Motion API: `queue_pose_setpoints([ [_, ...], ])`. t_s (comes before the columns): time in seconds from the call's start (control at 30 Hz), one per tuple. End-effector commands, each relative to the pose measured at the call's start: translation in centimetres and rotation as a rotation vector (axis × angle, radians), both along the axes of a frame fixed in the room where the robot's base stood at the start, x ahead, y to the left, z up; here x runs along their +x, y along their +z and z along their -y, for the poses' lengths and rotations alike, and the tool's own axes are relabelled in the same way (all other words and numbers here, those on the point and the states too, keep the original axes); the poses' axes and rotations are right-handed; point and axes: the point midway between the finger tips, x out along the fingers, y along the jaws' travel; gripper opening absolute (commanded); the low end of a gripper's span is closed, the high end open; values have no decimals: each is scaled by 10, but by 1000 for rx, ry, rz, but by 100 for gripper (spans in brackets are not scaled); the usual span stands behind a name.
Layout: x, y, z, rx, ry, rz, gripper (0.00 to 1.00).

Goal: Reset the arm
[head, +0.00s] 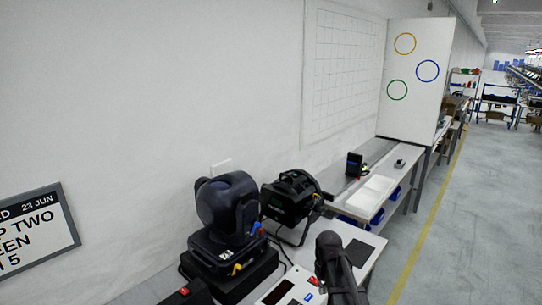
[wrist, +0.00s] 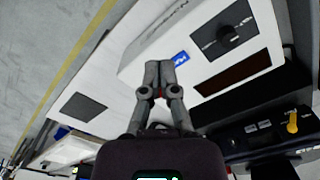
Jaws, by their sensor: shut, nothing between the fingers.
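My gripper (wrist: 159,72) is shut and empty in the wrist view, its two grey fingertips together. It shows in front of a white control box (wrist: 140,50), which has a dark knob, a blue label and a dark red display window. I cannot tell the gap between fingertips and box. In the head view my dark arm rises at the bottom, right of the same white box (head: 277,291); the fingers cannot be made out there. A black par can (head: 287,199) stands on the bench behind the arm. A black moving-head light (head: 228,207) stands to its left.
A dark flat pad (head: 359,253) lies on the bench (head: 372,233) right of my arm. Farther back are a white tray (head: 372,194), a small dark device (head: 354,163) and a tall white panel (head: 410,90) with coloured rings. The grey floor at right is clear, with a yellow line.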

Motion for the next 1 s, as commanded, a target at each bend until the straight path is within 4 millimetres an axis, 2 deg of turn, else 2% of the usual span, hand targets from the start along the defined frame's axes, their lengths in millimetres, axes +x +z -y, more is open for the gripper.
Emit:
queue_pose_setpoints([
  [0.03,-29,0,-1,0,-23,0,0],
  [0.1,-54,0,-2,0,-60,0,0],
  [0.2,-83,0,-3,-1,-105,0,0],
  [0.33,-108,0,-3,-1,-148,0,0],
  [0.5,-118,0,-4,-1,-171,0,0],
  [1.0,-117,0,-4,-1,-171,0,0],
])
